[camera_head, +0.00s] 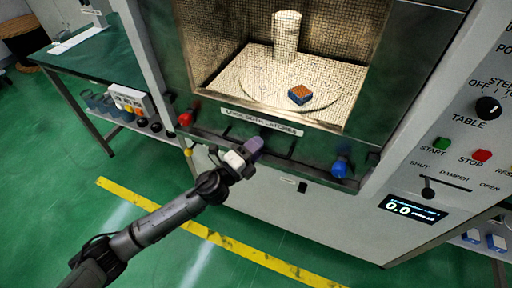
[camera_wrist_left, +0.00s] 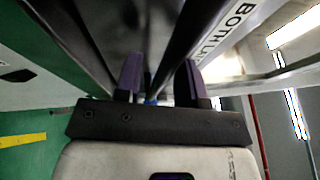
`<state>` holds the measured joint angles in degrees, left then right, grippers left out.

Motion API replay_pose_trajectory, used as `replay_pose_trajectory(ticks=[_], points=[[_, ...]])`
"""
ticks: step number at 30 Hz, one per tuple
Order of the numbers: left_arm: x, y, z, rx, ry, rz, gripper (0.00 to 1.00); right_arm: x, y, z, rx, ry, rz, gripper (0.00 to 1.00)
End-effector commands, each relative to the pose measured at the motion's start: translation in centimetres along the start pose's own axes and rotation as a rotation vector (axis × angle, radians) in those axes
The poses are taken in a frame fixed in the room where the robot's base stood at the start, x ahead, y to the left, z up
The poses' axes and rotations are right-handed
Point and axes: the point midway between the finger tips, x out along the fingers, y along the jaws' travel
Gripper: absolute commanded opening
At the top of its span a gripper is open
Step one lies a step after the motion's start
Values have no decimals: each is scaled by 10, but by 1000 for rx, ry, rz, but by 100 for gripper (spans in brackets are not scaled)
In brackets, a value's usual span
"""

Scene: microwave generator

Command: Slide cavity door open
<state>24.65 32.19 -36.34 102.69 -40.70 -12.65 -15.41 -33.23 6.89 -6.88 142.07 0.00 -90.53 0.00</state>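The cavity door (camera_head: 210,113) has a dark frame and a fine mesh window, through which the lit cavity shows. A label (camera_head: 262,122) about locking both latches sits on its lower rail. A red latch knob (camera_head: 185,118) is at the lower left and a blue one (camera_head: 340,168) at the lower right. My left gripper (camera_head: 255,146) is at the dark handle bar (camera_head: 277,149) below the label. In the left wrist view its purple fingers (camera_wrist_left: 160,80) are apart, with a dark bar edge between them; contact is unclear. My right gripper is not in view.
Inside the cavity are a pale cylinder (camera_head: 287,38) and a blue-orange block (camera_head: 299,95). A control panel (camera_head: 466,150) with knobs and a damper lever is at the right. A green bench (camera_head: 95,55) stands left. The floor before the cabinet is clear.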

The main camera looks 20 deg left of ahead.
Motion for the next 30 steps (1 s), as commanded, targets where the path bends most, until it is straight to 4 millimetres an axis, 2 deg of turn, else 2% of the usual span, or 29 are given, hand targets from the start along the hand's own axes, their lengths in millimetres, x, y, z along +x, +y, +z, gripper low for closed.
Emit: replay_pose_trajectory(ticks=[2, 13, 25, 30], points=[[0, 0, 0, 0, 0, 0, 36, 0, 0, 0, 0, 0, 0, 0], [0, 0, 0, 0, 0, 0, 1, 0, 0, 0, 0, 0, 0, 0], [0, -1, 0, 0, 0, 0, 0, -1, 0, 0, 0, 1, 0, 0], [2, -15, 1, 0, 0, -2, 0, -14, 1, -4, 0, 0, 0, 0]])
